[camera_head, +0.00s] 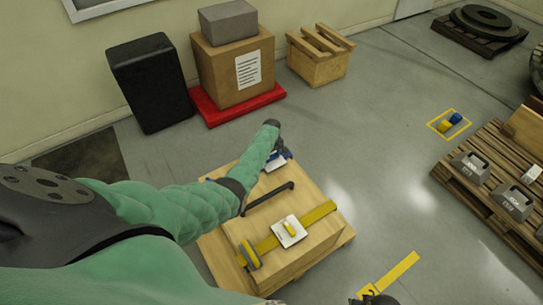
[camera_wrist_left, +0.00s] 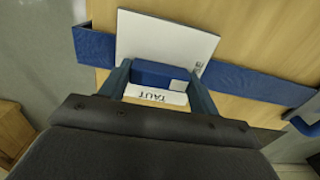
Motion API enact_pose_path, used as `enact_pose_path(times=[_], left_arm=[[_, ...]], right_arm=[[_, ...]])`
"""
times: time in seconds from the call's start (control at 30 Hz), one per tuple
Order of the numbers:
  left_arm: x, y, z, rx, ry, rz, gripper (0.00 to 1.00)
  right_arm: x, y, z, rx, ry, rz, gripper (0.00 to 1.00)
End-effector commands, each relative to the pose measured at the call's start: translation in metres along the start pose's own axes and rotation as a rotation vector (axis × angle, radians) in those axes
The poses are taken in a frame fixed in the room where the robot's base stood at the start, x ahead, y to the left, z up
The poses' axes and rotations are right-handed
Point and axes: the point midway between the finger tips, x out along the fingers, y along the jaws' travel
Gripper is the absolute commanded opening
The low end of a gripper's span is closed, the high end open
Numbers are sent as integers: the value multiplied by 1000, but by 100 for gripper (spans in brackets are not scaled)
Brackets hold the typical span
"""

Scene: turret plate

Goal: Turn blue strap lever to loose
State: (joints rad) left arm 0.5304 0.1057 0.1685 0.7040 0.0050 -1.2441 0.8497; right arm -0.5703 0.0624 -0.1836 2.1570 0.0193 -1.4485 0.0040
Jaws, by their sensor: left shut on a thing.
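The blue strap (camera_wrist_left: 255,84) runs across the wooden crate (camera_wrist_left: 260,30), with a white plate (camera_wrist_left: 165,35) on it. The blue lever (camera_wrist_left: 150,72) sits in front of this plate between the fingers of my left gripper (camera_wrist_left: 160,90), which is shut on it. A white label reading TAUT, upside down in the left wrist view, shows beside the lever. In the head view my left gripper (camera_head: 278,152) is at the crate's far end, largely covering the blue lever and strap. A dark part at the bottom edge may be my right gripper (camera_head: 374,299); its fingers cannot be made out.
A yellow strap (camera_head: 320,213) with a white plate and yellow lever (camera_head: 291,229) crosses the crate's near part. A black handle (camera_head: 268,198) lies between the straps. A pallet (camera_head: 475,205) with grey weights stands right.

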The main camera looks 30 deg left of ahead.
Motion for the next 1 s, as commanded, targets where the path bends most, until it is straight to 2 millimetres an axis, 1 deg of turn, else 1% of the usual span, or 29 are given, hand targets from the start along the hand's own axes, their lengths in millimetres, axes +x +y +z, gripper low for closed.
enact_pose_path(times=[0.37,0.4,0.47,0.5,0.83,0.93,1.0], left_arm=[[-2,1,-2,-6,2,3,39],[-2,1,-2,-6,2,3,68],[-2,1,-2,-5,2,3,79],[-1,1,-2,-5,2,2,84],[-3,0,-1,-4,1,1,84],[-10,0,-1,-4,1,1,84],[-18,1,-1,-4,2,2,84]], right_arm=[[1,1,0,-1,0,1,36],[1,1,0,-1,0,1,36],[1,1,0,-1,0,1,36],[1,1,0,-1,0,1,36],[0,0,0,0,1,0,36],[1,0,0,0,3,0,36],[3,0,-1,0,5,0,36]])
